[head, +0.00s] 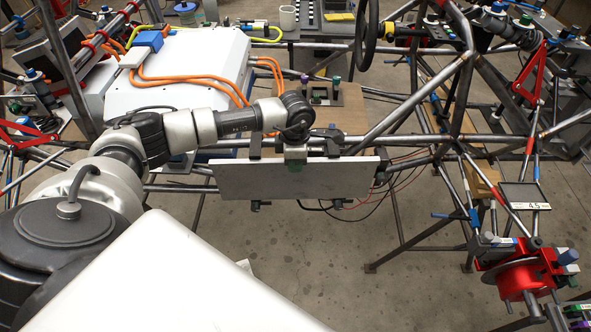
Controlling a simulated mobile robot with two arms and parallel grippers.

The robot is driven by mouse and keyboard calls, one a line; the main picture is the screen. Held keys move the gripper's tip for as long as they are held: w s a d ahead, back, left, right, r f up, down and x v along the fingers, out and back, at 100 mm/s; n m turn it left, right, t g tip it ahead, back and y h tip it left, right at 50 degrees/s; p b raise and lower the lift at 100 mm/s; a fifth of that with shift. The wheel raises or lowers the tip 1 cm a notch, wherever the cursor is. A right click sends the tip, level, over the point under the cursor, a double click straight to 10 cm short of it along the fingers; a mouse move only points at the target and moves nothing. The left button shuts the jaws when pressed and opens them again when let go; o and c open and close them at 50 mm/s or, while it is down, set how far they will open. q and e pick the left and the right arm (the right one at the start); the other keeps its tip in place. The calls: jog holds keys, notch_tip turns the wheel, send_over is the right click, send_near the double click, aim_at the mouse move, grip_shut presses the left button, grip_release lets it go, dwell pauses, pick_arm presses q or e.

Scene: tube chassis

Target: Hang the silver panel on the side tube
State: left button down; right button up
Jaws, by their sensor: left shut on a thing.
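The silver panel (335,182) is a flat, wide plate in the middle of the head view, with dark hooks along its upper edge. My left gripper (296,157) is shut on the middle of the panel's upper edge; a small green patch shows just below the jaws. The side tube (393,143) runs roughly level behind the panel and hooks. The hooks appear close to the tube, but I cannot tell whether they rest over it. The tube's middle is partly hidden by the panel and my gripper. My right gripper is not in view.
A white battery box (185,75) with orange cables stands behind my left arm. A wooden board (345,115) holds a small dark rack. A black steering wheel (367,32) stands behind. The floor before the panel is clear.

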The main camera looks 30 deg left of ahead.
pick_arm(q)
jog(key=shift+w+a+f+b, duration=0.6)
jog(key=shift+w+f+b, duration=0.25)
jog(key=shift+b, duration=0.3)
jog(key=shift+w+a+f+b, duration=0.6)
jog(key=shift+w+b, duration=0.3)
jog(key=shift+b, duration=0.2)
jog(key=c, duration=1)
grip_release()
jog(key=shift+s, duration=0.1)
jog(key=shift+o, duration=0.2)
jog(key=shift+f, duration=0.1)
